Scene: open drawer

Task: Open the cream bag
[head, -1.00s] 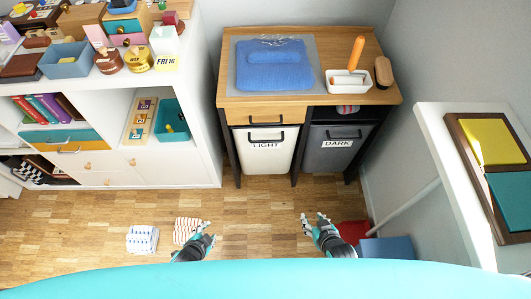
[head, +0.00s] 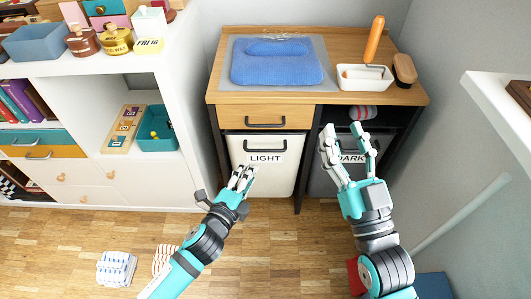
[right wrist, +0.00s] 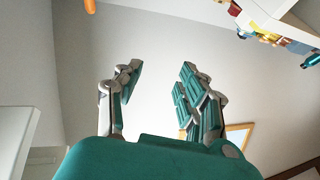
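The cream bag (head: 280,181), labelled LIGHT, hangs in the left bay of the wooden cabinet below a drawer. Its dark handle (head: 264,150) is on its upper front. My left gripper (head: 243,177) is in front of the bag's lower left part, empty, with its fingers slightly apart; I cannot tell whether it touches the bag. My right gripper (head: 348,138) is open and empty, in front of the right bay. It hides part of the grey bag (head: 322,181) labelled DARK. The right wrist view shows the right gripper's fingers (right wrist: 155,85) spread with nothing between them.
A drawer (head: 268,117) with a dark handle is above the cream bag. A blue folded cloth (head: 277,68) and a white tray (head: 364,78) lie on the cabinet top. A white shelf unit (head: 185,120) stands left. Striped items (head: 116,268) lie on the floor.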

